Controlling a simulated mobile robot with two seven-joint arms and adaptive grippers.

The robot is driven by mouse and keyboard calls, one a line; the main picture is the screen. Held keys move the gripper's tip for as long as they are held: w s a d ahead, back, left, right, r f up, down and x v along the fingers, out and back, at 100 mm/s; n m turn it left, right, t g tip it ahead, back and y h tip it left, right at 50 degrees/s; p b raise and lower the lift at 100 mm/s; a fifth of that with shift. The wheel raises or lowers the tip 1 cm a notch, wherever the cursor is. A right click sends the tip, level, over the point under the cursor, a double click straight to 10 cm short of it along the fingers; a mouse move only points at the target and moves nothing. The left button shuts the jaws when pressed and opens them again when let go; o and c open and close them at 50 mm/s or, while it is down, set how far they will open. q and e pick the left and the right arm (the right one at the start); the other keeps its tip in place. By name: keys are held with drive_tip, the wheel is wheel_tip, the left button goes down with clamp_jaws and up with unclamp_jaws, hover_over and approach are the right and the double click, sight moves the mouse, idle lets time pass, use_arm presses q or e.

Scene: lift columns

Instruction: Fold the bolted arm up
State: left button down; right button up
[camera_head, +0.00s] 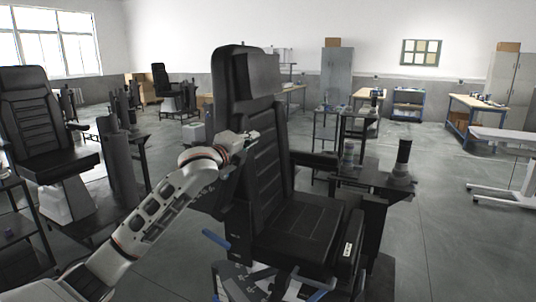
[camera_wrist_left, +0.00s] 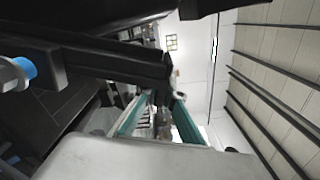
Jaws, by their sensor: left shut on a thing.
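A black padded chair (camera_head: 300,228) stands in the middle of the head view, its tall backrest upright. My left gripper (camera_head: 250,137) is beside the backrest, at about half its height. It is shut on a dark part that I take for the bolted arm; the gripper and wrist hide most of it. In the left wrist view, a dark bar (camera_wrist_left: 100,56) runs towards the fingers (camera_wrist_left: 158,104); the contact is hard to make out. The chair's other armrest (camera_head: 314,158) lies level on the far side. My right gripper is not in view.
A dark side stand (camera_head: 375,181) with a black cylinder (camera_head: 403,153) is right of the chair. Blue-handled parts (camera_head: 216,239) are low in front. Another black chair (camera_head: 48,125) stands at the left. Floor at the right (camera_head: 450,230) is clear.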

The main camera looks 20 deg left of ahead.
sight(240, 132)
use_arm(q)
drive_tip(key=shift+n, duration=0.8)
drive_tip(key=shift+a+r, duration=0.3)
drive_tip(key=shift+a, duration=0.4)
drive_tip(key=shift+a+r, duration=0.25)
drive_tip(key=shift+a, duration=0.4)
drive_tip(key=shift+a+r, duration=0.3)
drive_tip(key=shift+a, duration=0.4)
drive_tip(key=c, duration=2.2)
unclamp_jaws()
drive_tip(key=shift+o, duration=0.2)
drive_tip(key=shift+d, duration=0.1)
drive_tip(key=shift+f, duration=0.1)
drive_tip(key=s, duration=1.2)
drive_tip(key=shift+a, duration=0.2)
